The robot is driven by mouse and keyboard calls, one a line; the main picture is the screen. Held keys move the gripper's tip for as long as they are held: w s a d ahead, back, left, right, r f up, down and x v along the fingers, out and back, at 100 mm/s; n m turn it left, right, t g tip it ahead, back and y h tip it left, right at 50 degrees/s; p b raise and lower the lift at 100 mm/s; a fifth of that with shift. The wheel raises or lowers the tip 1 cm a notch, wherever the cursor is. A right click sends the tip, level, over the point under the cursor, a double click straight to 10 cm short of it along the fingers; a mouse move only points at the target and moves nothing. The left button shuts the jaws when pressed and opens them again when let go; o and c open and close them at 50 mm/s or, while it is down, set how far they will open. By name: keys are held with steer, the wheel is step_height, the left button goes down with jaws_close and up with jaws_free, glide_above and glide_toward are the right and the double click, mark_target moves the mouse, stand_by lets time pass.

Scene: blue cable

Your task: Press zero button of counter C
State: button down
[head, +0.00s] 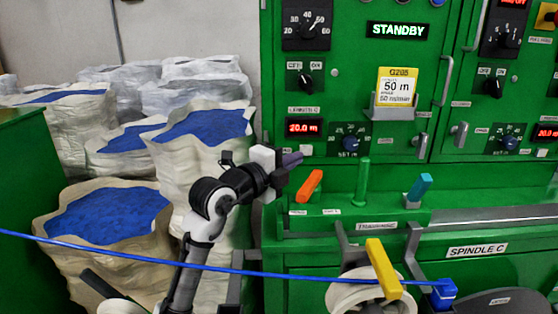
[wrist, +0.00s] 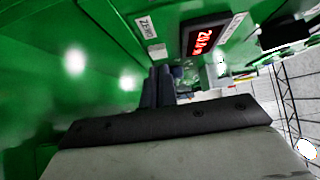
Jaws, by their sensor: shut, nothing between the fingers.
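The counter C display (head: 303,127) reads 20.0 m in red on the green panel. It also shows, tilted, in the wrist view (wrist: 203,38). In the wrist view the button (wrist: 157,50) sits beside the ZERO label (wrist: 147,28). My gripper (head: 291,160) is shut and empty, its dark fingers pointing right at the panel just left of and below the button. In the wrist view the fingertips (wrist: 160,72) lie just under the button; I cannot tell whether they touch it.
An orange lever (head: 309,186) stands close below my gripper, with a green lever (head: 363,182) to its right. A blue cable (head: 130,254) runs across the front. White sacks of blue pellets (head: 105,213) stand at the left.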

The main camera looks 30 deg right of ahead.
mark_target(303, 150)
steer(key=shift+x, duration=1.2)
steer(key=shift+w+f, duration=0.1)
steer(key=shift+w+d+f+b, duration=0.1)
steer(key=shift+w+d+b, duration=0.05)
steer(key=shift+w+b, duration=0.35)
steer(key=shift+b, duration=0.15)
steer(key=shift+w+r, duration=0.2)
steer(key=shift+r, duration=0.15)
